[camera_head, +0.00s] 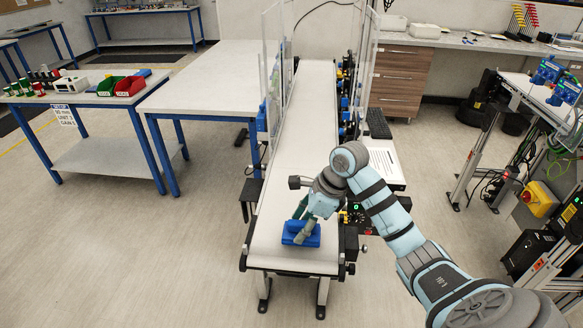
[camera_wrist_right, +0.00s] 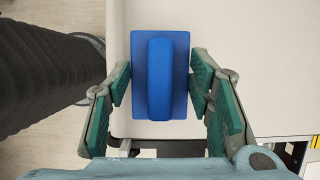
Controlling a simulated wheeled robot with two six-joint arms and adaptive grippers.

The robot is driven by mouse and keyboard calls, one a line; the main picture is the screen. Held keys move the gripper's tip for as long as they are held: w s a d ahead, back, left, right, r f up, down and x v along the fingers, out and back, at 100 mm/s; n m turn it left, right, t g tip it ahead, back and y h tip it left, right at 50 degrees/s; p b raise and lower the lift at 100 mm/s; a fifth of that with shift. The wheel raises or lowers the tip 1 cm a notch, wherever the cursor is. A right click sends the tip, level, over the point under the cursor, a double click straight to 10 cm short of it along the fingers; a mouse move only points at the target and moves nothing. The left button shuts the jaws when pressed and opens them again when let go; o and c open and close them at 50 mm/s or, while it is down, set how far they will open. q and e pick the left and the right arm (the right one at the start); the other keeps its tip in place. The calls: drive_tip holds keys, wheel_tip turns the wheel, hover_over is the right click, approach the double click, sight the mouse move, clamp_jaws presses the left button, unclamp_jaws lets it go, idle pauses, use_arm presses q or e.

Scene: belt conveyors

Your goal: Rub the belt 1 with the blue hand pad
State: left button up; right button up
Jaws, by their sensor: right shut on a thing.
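The blue hand pad (camera_head: 312,240) is a flat plate with a raised grip, at the near end of the white belt (camera_head: 304,130) of the conveyor. My right gripper (camera_head: 301,226) reaches down over the belt from the right and is shut on the pad. In the right wrist view the blue hand pad (camera_wrist_right: 160,75) sits between the green-lined fingers, over the pale belt surface (camera_wrist_right: 240,40). The pad appears to rest on the belt, though its underside is hidden. My left gripper is out of view.
Clear guard panels (camera_head: 272,75) stand along both sides of the belt farther back. A white table (camera_head: 215,80) stands to the left, with a bench holding red and green bins (camera_head: 130,86) beyond. The belt surface behind the pad is clear.

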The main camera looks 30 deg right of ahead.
drive_tip(key=shift+w+d+r, duration=0.1)
drive_tip(key=shift+d+r, duration=0.05)
drive_tip(key=shift+r, duration=0.35)
drive_tip(key=shift+w+d+r, duration=0.1)
drive_tip(key=shift+r, duration=0.4)
drive_tip(key=shift+s+r, duration=0.15)
drive_tip(key=shift+r, duration=1.6)
